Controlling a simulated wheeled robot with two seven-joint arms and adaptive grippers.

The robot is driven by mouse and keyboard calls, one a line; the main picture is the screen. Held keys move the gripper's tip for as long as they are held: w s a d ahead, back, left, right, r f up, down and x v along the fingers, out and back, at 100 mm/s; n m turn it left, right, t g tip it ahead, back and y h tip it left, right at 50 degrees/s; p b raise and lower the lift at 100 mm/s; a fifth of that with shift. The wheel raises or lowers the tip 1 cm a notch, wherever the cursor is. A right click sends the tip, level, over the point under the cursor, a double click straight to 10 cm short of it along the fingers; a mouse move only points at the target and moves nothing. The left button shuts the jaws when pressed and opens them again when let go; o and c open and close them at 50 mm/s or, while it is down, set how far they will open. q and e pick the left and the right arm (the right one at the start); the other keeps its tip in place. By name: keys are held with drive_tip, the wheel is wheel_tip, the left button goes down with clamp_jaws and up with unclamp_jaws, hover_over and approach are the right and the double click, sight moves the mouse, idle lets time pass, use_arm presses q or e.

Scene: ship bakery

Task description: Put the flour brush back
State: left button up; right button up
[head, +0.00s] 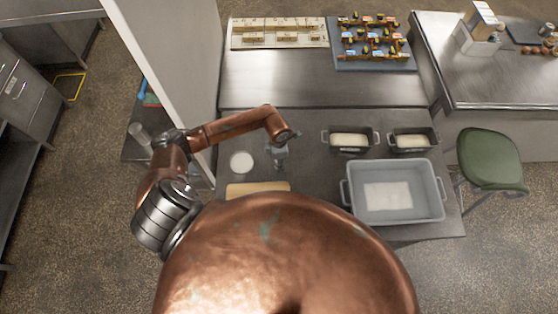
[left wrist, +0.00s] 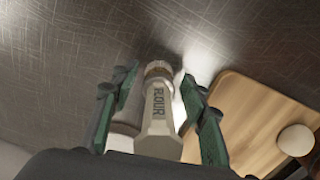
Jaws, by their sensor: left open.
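A pale, slim object lettered FLOUR, which I take for the flour brush (left wrist: 160,115), shows in the left wrist view with a brown banded end. My left gripper (left wrist: 160,82) has its green fingers apart, one on each side of it. I cannot tell whether either finger touches it. In the head view my left gripper (head: 279,157) hangs low over the steel table, and the brush is not clear there. A white round thing (head: 241,162) is on the table left of the gripper. My right gripper is not in view.
A wooden board (head: 258,188) lies near the gripper, with a pale ball (left wrist: 296,140) on it in the wrist view. Two dough tins (head: 349,140) (head: 412,140) and a grey tub (head: 395,165) stand to the right. A white post (head: 175,70) rises on the left.

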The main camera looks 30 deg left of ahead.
use_arm(q)
wheel_tip(320, 180, up, 11)
drive_tip(key=p, duration=0.6)
drive_tip(key=shift+a+r, duration=0.1)
drive_tip(key=shift+s+r+p, duration=0.1)
drive_tip(key=shift+r+p, duration=0.4)
drive_tip(key=shift+r, duration=0.05)
